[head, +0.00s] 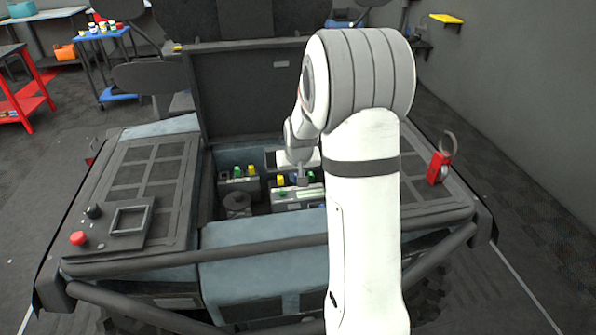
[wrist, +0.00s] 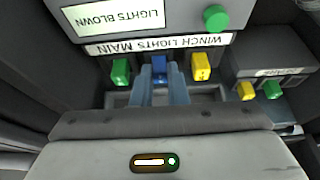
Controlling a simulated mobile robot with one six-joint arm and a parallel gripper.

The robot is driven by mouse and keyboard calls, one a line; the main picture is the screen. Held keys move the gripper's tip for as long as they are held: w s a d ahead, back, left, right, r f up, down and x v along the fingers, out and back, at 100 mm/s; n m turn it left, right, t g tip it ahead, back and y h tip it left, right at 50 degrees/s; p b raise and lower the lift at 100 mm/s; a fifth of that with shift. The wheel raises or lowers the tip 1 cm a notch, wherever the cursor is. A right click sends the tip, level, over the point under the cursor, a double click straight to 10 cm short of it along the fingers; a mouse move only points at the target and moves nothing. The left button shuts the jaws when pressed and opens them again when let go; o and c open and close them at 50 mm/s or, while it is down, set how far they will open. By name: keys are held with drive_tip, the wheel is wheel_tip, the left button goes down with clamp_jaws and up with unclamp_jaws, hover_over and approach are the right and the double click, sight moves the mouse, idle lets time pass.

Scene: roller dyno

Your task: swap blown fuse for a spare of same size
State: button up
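In the wrist view a fuse panel holds a green fuse (wrist: 121,72), a blue fuse (wrist: 160,68) and a yellow fuse (wrist: 201,66) in a row. The upside-down label strip (wrist: 158,44) above them reads WINCH LIGHTS MAIN. A display (wrist: 113,17) reads LIGHTS BLOWN. My gripper (wrist: 160,88) points at the blue fuse in the middle, with one finger on each side of it. I cannot tell whether the fingers press on it. In the head view my gripper (head: 302,182) is down in the bay, over the fuse panel (head: 290,197).
A second holder (wrist: 270,63) at right has a yellow fuse (wrist: 245,91) and a green fuse (wrist: 272,89). A round green button or lamp (wrist: 216,18) sits beside the display. The bay has raised walls, an open lid (head: 262,90) behind and a bar (head: 200,258) in front.

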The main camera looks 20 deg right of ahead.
drive_tip(key=o, duration=0.6)
drive_tip(key=shift+c, duration=0.2)
drive_tip(key=shift+r, duration=0.15)
drive_tip(key=v, duration=0.7)
drive_tip(key=shift+r, duration=0.3)
drive_tip(key=shift+s, duration=0.15)
